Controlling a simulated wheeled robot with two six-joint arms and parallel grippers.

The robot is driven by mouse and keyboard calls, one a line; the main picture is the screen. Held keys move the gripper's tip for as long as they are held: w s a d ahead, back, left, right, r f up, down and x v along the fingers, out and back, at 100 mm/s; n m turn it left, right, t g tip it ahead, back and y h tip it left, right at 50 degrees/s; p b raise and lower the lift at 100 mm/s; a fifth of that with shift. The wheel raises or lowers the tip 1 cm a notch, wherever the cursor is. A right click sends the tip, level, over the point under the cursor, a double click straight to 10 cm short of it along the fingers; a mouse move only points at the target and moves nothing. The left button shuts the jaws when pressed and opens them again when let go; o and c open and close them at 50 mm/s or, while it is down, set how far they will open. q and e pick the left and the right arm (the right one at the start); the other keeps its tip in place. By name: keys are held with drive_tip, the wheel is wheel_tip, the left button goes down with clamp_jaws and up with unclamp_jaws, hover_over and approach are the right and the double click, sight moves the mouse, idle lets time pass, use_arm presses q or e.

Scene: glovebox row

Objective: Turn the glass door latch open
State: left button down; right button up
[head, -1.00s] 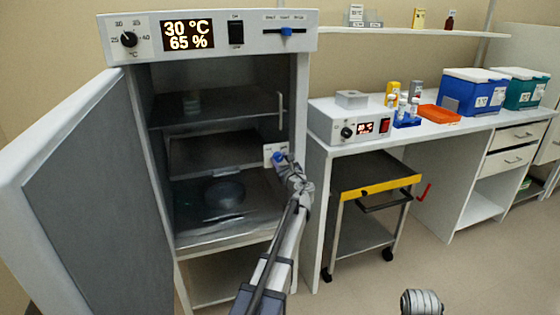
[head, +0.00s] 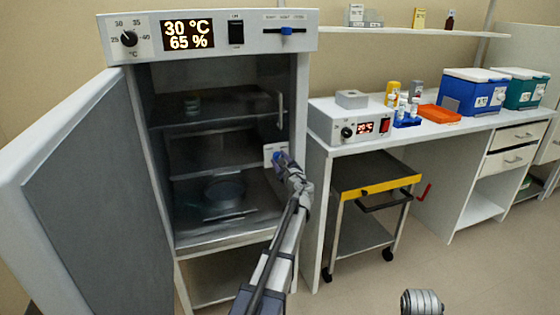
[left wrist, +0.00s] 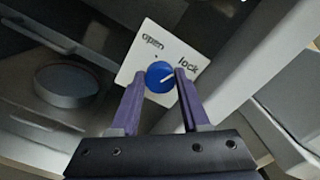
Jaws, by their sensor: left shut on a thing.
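The glass inner door (head: 215,150) covers the incubator's chamber, with shelves and a round dish visible behind it. Its latch is a blue knob (left wrist: 160,77) on a white plate (left wrist: 143,62) marked "open" and "lock". The knob's white mark points to the right, toward the "lock" side. My left gripper (left wrist: 155,84) has its two purple fingers on either side of the knob, shut on it. In the head view the left gripper (head: 282,161) reaches the plate at the chamber's right edge and partly hides the knob.
The incubator's thick outer door (head: 95,190) stands wide open at the left. A vertical handle (head: 281,110) is above the latch plate. To the right are a bench (head: 322,155) and a wheeled cart (head: 362,180). Open floor lies in front of the cart.

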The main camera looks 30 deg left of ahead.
use_arm(q)
drive_tip(key=n, duration=0.7)
drive_tip(key=shift+f, duration=0.1)
drive_tip(key=n, duration=0.6)
drive_tip(key=shift+f, duration=0.1)
drive_tip(key=shift+n, duration=0.4)
drive_tip(key=shift+c, duration=1.9)
unclamp_jaws()
drive_tip(key=shift+s, duration=0.1)
drive_tip(key=v, duration=0.7)
drive_tip(key=shift+s+d, duration=0.2)
drive_tip(key=shift+s, duration=0.05)
